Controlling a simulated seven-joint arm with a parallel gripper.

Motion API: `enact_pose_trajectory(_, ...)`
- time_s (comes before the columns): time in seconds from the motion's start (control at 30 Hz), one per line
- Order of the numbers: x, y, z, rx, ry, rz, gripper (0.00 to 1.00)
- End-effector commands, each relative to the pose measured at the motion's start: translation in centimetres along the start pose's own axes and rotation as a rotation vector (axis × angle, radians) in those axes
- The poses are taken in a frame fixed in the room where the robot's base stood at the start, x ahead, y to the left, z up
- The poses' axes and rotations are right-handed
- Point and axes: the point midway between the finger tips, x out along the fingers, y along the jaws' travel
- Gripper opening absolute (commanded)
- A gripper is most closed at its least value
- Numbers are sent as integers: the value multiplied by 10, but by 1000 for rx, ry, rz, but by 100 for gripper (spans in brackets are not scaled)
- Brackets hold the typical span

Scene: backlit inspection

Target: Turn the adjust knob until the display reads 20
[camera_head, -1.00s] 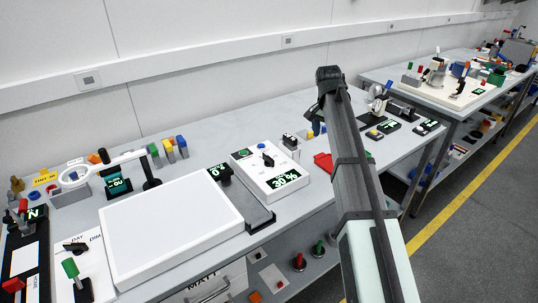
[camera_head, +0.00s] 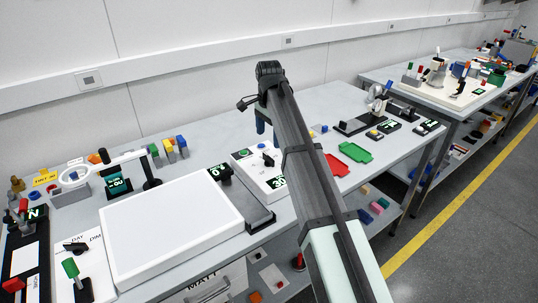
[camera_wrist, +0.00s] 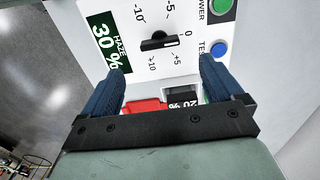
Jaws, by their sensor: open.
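The adjust knob (camera_wrist: 158,42) is a black bar knob on a white panel (camera_wrist: 190,62), inside a scale from -10 to +10. Its white mark points towards 0. The display (camera_wrist: 104,42) beside it reads HAZE 30 %. In the head view the knob (camera_head: 268,160) shows, but my arm hides part of the display (camera_head: 277,182). My gripper (camera_wrist: 160,66) is open and empty, its blue fingers on either side of the knob in the picture and apart from it. In the head view a blue finger (camera_head: 261,124) hangs above the panel's back edge.
A green button (camera_wrist: 221,6) and a blue button (camera_wrist: 218,49) sit on the panel near the knob. A dark plate marked 20 % (camera_wrist: 181,102) and a red piece (camera_wrist: 142,106) are partly hidden by my gripper. A large white light panel (camera_head: 170,230) lies to the left.

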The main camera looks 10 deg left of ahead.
Motion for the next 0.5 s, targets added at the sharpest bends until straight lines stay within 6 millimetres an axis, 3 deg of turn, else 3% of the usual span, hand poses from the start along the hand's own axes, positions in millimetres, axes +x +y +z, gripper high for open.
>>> enact_pose_trajectory(0.3, 56, 1, 0, 0, 0, 1, 94)
enact_pose_trajectory(0.5, 77, 1, 0, 0, 0, 0, 94)
